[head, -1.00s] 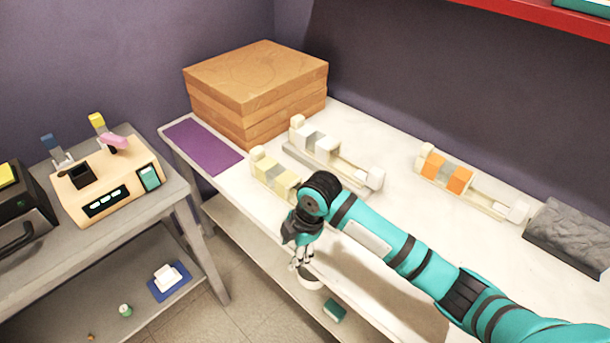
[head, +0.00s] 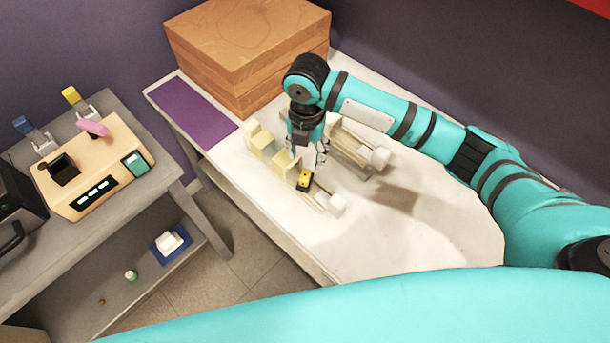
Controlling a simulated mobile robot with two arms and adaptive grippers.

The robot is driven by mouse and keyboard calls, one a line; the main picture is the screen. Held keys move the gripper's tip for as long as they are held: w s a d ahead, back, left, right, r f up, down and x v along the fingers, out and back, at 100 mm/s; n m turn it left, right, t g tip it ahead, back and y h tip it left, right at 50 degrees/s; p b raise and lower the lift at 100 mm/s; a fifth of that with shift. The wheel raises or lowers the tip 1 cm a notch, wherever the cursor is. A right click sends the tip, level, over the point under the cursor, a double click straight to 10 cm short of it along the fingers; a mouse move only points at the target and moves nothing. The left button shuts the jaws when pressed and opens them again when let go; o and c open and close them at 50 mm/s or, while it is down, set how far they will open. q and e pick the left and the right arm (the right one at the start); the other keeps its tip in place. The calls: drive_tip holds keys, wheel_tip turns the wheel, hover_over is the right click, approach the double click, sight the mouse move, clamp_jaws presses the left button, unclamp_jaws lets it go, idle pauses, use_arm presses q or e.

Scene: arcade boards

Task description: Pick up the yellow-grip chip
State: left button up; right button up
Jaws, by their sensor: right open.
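A small chip with a yellow top and a dark body (head: 304,180) sits at the near cream rail holder (head: 330,203) on the white bench. My right gripper (head: 320,160) is open and points down just above and behind this chip, with its fingers apart from it as far as I can tell. The gripper and wrist hide part of the holders. My left gripper is not in view.
A second cream holder (head: 374,158) lies behind the gripper. Stacked wooden boards (head: 250,55) and a purple mat (head: 192,112) are at the bench's left end. A beige machine (head: 110,160) with blue, yellow and pink handles stands on the grey table. The bench front is clear.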

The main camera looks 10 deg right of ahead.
sight(305, 175)
drive_tip(key=f, duration=0.5)
drive_tip(key=f+p, duration=0.1)
drive_tip(key=f, duration=0.4)
drive_tip(key=shift+w+a+f, duration=0.1)
drive_tip(key=shift+w+f, duration=0.1)
drive_tip(key=shift+c, duration=0.4)
clamp_jaws()
